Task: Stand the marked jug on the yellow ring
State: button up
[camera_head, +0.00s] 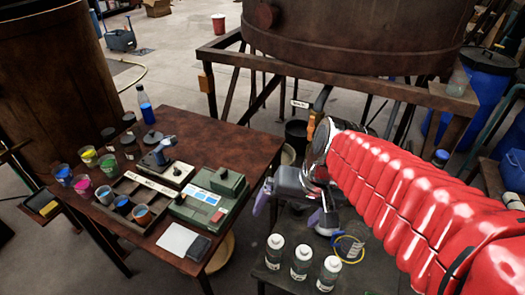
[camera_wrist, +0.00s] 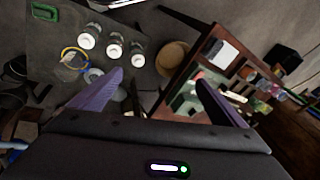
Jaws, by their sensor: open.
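My gripper (camera_head: 292,222) is open, its purple fingers spread with nothing between them. It hangs over the gap between the brown table and the dark stand at the front. In the wrist view its fingers (camera_wrist: 158,85) frame that gap. A yellow ring (camera_head: 349,249) lies on the dark stand, partly hidden by my arm; it also shows in the wrist view (camera_wrist: 66,52). A clear vessel (camera_head: 356,233) stands beside or over the ring's edge; I cannot tell which, nor whether it is the marked jug. My gripper is apart from both.
Several white-capped bottles, one of them in front (camera_head: 328,274), stand on the dark stand close to the ring. The brown table (camera_head: 232,146) holds cups of colour, a blue bottle (camera_head: 145,104) and a green instrument (camera_head: 207,199). A large vat (camera_head: 350,40) rises behind.

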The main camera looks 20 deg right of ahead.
jog(key=s+r+n+t+h, duration=0.2)
jog(key=s+r+n, duration=0.1)
jog(key=r+n, duration=0.1)
jog(key=shift+s+a+r+t, duration=0.3)
jog(key=shift+s+a+r, duration=0.05)
jog(key=shift+r, duration=0.15)
jog(key=shift+c, duration=0.6)
